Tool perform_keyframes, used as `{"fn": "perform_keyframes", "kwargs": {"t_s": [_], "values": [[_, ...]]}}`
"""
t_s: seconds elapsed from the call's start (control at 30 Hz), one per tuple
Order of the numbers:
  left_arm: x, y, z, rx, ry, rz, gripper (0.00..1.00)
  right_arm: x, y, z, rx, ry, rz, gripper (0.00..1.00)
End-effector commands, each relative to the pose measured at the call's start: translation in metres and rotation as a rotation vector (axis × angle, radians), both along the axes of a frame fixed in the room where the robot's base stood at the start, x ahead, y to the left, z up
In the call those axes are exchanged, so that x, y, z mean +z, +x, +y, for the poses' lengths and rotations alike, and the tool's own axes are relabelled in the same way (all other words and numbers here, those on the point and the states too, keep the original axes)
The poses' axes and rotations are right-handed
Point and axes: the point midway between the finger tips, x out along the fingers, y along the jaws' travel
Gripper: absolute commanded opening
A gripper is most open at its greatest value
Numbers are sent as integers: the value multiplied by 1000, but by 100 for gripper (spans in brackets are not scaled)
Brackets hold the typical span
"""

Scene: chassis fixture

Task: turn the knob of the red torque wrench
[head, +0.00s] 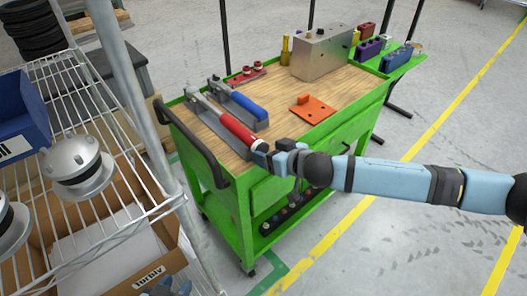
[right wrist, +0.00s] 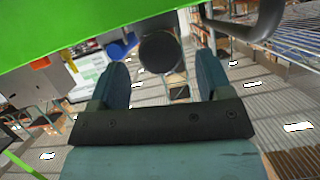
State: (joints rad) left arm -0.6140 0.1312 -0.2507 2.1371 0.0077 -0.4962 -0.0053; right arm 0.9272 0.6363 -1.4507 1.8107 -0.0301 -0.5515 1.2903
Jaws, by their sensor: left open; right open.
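The red torque wrench (head: 235,130) lies in a grey holder on the wooden top of the green cart, its handle end pointing to the near edge. In the right wrist view its dark round knob (right wrist: 160,52) shows end-on between the two fingertips. My right gripper (head: 266,155) is at the handle's near end, fingers open on either side of the knob; contact is not visible. The gripper hides part of the knob in the head view.
A blue-handled wrench (head: 245,106) lies beside the red one. An orange plate (head: 313,109) and a metal box (head: 322,53) are on the cart (head: 240,205). A black cart handle (head: 190,140) is left of the wrench. A wire shelf (head: 110,215) stands at left.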

Motion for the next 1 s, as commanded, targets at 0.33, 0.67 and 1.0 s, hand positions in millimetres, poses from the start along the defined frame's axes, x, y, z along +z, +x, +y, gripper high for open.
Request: {"fn": "perform_keyframes", "kwargs": {"t_s": [0.33, 0.67, 1.0], "values": [[1, 1, -1, -3, -5, -7, 43, -11, 22, 17, 0, 0, 0, 72], [2, 1, -1, -2, -6, -9, 43, -11, 22, 17, 0, 0, 0, 51], [4, 1, -1, -3, -5, -8, 43, -11, 21, 17, -1, -3, -1, 23]]}}
